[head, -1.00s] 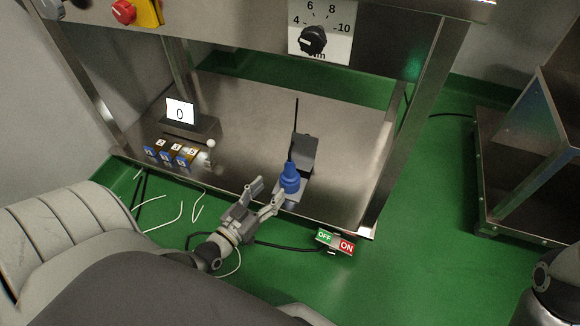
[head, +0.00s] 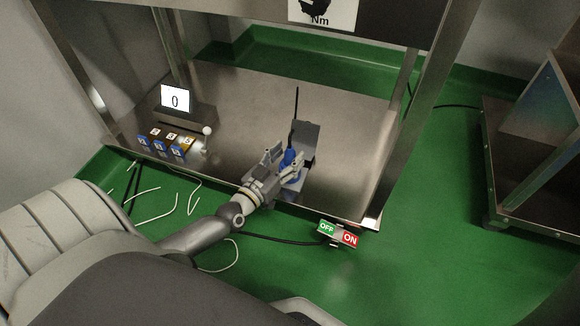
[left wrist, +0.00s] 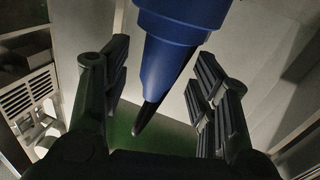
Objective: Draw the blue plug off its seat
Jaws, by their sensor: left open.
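The blue plug (head: 289,160) stands on the grey box-like seat (head: 305,135) on the steel shelf, with a dark cable rising from that spot. My left gripper (head: 284,164) is at the plug, its fingers open on either side of it. In the left wrist view the blue plug (left wrist: 180,62) hangs into the gap between the two ribbed fingers of the left gripper (left wrist: 160,100). Clear space shows between the plug and both fingers there. The plug's lower part is partly hidden by the fingers in the head view. My right gripper is not in view.
A display reading 0 (head: 175,99) and a block with blue numbered parts (head: 170,142) stand on the shelf's left. An OFF/ON switch (head: 338,234) is at the shelf's front edge. Steel posts (head: 415,120) frame the shelf. Pale strips (head: 155,205) lie on the green floor.

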